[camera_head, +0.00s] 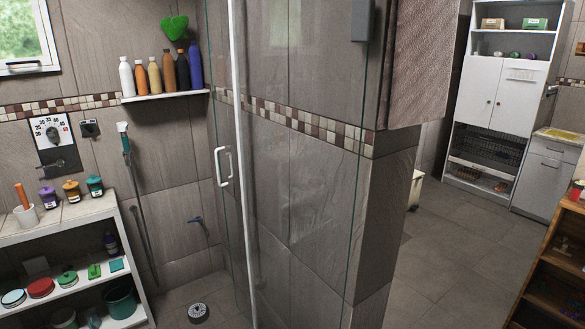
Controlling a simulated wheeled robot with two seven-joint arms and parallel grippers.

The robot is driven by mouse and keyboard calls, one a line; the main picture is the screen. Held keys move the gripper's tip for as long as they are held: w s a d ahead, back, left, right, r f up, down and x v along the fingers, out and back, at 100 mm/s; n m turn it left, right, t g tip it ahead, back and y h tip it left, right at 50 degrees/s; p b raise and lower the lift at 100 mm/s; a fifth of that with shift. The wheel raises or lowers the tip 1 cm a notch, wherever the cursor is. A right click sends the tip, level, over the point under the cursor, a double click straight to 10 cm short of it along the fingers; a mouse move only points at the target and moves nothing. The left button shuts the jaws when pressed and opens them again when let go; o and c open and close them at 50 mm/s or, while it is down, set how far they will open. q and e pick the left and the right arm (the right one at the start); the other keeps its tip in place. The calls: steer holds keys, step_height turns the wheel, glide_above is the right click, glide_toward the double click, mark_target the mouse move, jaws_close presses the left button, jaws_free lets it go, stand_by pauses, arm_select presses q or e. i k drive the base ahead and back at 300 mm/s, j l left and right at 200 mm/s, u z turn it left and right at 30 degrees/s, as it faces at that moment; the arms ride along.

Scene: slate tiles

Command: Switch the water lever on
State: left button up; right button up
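A white plate with temperature numbers (48,129) is fixed to the shower's left wall, with a dark round control and lever (56,163) on its lower part. A small dark wall fitting (90,128) is just right of it. A dark lever-like fitting (197,219) sticks out low on the tiled wall behind the glass. I cannot tell which of these is the water lever, or its exact setting. A hand shower (123,128) hangs with its hose running down. No water is visible. Neither of my grippers is in view.
A glass shower door with a white handle (223,166) and a tiled wall (310,200) stand in the middle. A shelf of bottles (166,94) is at the back. A white shelf unit (60,237) fills the lower left. Open floor (455,255) lies right, before a white cabinet (500,95).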

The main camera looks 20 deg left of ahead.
mark_target(61, 162)
steer(key=i+j+u, duration=0.15)
steer(key=u, duration=0.3)
steer(key=i+u, duration=0.65)
steer(key=u, duration=0.3)
steer(key=i+l+u, duration=0.2)
steer(key=u, duration=0.25)
steer(key=i+l+u, duration=0.1)
steer(key=i+u, duration=0.15)
steer(key=i+l+u, duration=0.2)
steer(key=i+u, duration=0.4)
steer(key=i+l+u, duration=0.6)
steer(key=i+u, duration=0.15)
steer(key=i, duration=0.15)
